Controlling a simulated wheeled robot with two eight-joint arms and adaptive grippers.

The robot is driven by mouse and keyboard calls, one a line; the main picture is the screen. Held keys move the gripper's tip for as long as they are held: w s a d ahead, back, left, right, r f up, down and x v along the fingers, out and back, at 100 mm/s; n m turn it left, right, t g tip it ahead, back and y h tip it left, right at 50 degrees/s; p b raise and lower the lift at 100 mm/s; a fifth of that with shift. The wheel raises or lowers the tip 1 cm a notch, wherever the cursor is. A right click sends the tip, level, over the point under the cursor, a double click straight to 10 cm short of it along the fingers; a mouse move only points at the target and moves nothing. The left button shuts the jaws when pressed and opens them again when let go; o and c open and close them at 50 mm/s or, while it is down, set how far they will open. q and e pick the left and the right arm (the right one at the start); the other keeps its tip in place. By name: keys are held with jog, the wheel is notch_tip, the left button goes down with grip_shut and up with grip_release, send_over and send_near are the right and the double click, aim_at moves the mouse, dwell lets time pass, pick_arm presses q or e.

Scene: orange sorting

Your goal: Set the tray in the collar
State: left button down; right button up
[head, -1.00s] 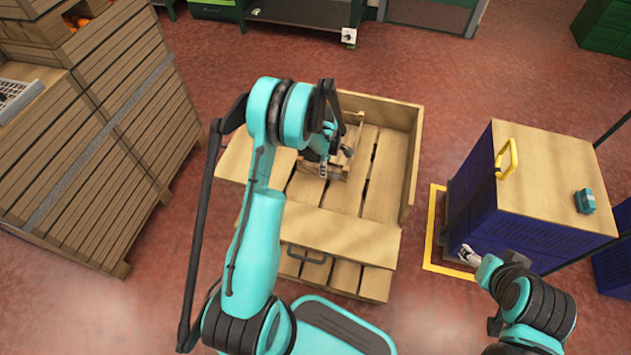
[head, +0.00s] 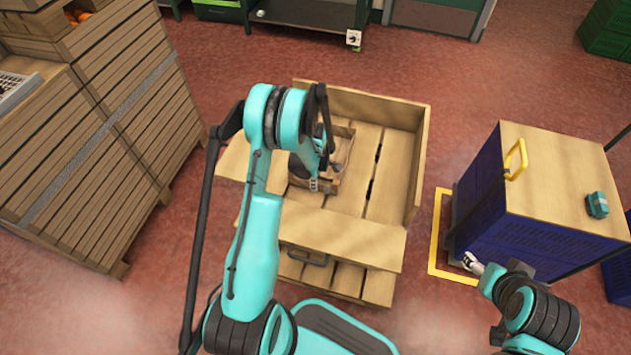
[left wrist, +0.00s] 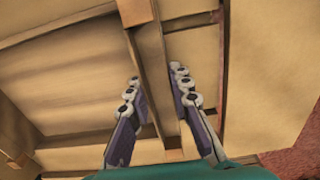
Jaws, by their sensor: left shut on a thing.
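The tray (head: 345,158) is a small wooden box with low walls, partly hidden behind my left gripper and arm in the head view. My left gripper (head: 314,184) is shut on a thin wooden part of it. In the left wrist view the fingers (left wrist: 158,92) stand on both sides of a narrow wooden bar of the tray (left wrist: 152,62). The collar (head: 418,165) is a large wooden frame around a slatted floor. The tray is within its outline, in the left-middle part; I cannot tell whether it touches the slats. My right gripper (head: 470,260) is empty-looking beside the blue crate.
A blue crate (head: 480,205) with a wooden top and yellow handle stands right of the collar, by a yellow floor marking (head: 437,235). Stacked slatted wooden crates (head: 90,150) stand at left. Bare slats show in the collar's right part.

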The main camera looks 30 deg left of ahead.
pick_arm(q)
jog(key=c, duration=1.4)
grip_release()
jog(key=shift+o, duration=0.2)
jog(key=s+d+r+m+t+p, duration=0.1)
jog(key=s+d+r+m+p, duration=0.15)
jog(key=r, duration=0.75)
jog(key=s+d+r+m+t+p, duration=0.1)
jog(key=d+r+m, duration=0.2)
jog(key=r, duration=0.6)
jog(key=s+d+r+m+t+p, duration=0.1)
jog(key=s+d+r+m, duration=0.15)
jog(key=r, duration=0.75)
jog(key=s+d+r+m+t, duration=0.2)
jog(key=s+d+r+m, duration=0.1)
jog(key=s+m, duration=0.3)
jog(key=s+d+r+m+t, duration=0.2)
jog(key=s+d+r+m, duration=0.1)
jog(key=s+m, duration=0.3)
jog(key=shift+d+m, duration=0.3)
jog(key=shift+d, duration=0.35)
jog(key=shift+s, duration=0.1)
